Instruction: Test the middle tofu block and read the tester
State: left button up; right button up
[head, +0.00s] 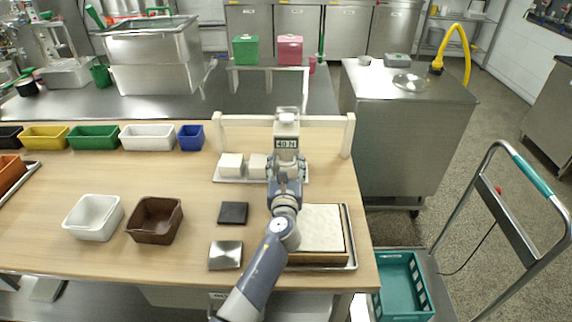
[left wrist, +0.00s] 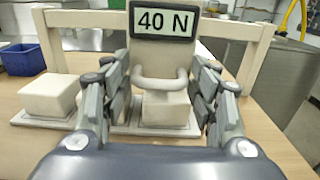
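The tester (head: 286,143) stands upright at the wooden frame, its display reading 40 N; the same reading is large in the left wrist view (left wrist: 163,20). White tofu blocks sit in a row on a pale tray (head: 228,178): a left one (head: 231,165) and one beside it (head: 258,164); my arm covers the right part. My right gripper is out of view.
The wooden frame (head: 348,135) spans behind the tray. A tray with a pale slab (head: 322,225) lies near my arm. A dark plate (head: 233,213), a metal plate (head: 226,255), white bin (head: 93,217) and brown basket (head: 155,219) stand left.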

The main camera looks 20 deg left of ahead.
pick_arm(q)
jog(key=c, duration=1.2)
jog(key=a+p, duration=0.1)
jog(key=a, duration=0.1)
jog(key=s+a+p, duration=0.1)
jog(key=a, duration=0.2)
jog(key=s+a+p, duration=0.1)
jog(key=a, duration=0.2)
jog(key=shift+s+a+f, duration=0.1)
jog(key=shift+s, duration=0.1)
jog(key=shift+c, duration=0.3)
jog(key=shift+w+d, duration=0.1)
jog(key=shift+d, duration=0.15)
jog(key=o, duration=1.3)
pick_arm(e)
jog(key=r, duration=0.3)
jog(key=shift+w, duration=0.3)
